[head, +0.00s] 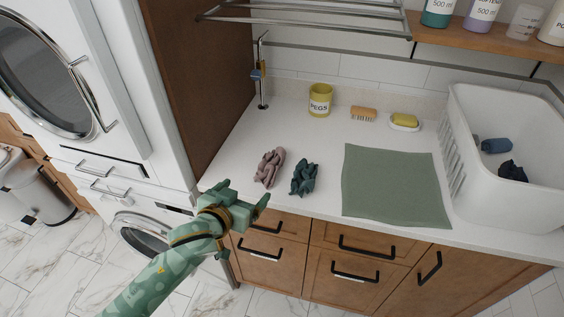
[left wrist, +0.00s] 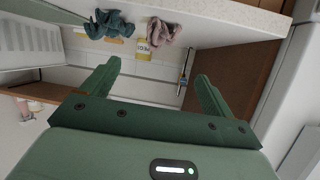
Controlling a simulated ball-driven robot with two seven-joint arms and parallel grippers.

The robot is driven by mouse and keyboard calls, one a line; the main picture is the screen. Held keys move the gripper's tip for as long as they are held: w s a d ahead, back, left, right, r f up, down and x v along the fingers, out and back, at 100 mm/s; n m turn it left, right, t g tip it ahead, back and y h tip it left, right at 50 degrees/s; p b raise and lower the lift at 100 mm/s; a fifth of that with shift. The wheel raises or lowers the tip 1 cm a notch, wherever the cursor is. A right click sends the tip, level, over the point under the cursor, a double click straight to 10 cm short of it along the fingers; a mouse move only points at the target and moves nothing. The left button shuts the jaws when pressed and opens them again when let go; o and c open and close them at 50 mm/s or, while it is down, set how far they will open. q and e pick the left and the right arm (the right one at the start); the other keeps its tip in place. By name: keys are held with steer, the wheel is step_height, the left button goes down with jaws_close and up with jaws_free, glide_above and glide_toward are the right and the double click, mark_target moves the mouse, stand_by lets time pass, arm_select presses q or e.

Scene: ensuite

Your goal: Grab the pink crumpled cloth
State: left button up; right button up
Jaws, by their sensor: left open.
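The pink crumpled cloth (head: 269,167) lies on the white counter near its left front edge. It also shows at the top of the left wrist view (left wrist: 163,32), beyond the fingertips. A dark teal crumpled cloth (head: 304,178) lies just to its right, with a narrow gap between them. My left gripper (head: 248,200) is in front of the counter edge, nearer to me than the pink cloth and apart from it. In the left wrist view its two fingers (left wrist: 157,72) are spread with nothing between them. My right gripper is not in view.
A flat green mat (head: 395,185) lies right of the cloths, and a white basket (head: 510,180) stands at the far right. A yellow PEGS pot (head: 320,100), a brush and a soap dish stand behind. A tall wooden panel (head: 205,75) bounds the counter's left side.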

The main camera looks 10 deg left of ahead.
mark_target(267, 170)
arm_select(q)
steer(key=shift+n, duration=0.3)
steer(key=b+x, duration=0.1)
steer(key=x, duration=0.2)
steer(key=b+x, duration=0.1)
steer(key=x, duration=0.2)
steer(key=f+b+x, duration=0.1)
steer(key=x, duration=0.3)
steer(key=shift+a, duration=0.35)
steer(key=shift+w+f, duration=0.15)
steer(key=shift+w, duration=0.3)
steer(key=b+x, duration=0.2)
steer(key=x, duration=0.3)
steer(key=shift+s+d+b, duration=0.1)
steer(key=shift+d+b, duration=0.2)
steer(key=shift+b, duration=0.1)
steer(key=shift+w, duration=0.2)
steer(key=shift+s, duration=0.1)
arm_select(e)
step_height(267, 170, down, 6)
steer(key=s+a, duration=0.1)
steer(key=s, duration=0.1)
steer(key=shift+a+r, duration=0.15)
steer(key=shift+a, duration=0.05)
arm_select(q)
steer(key=c, duration=1.1)
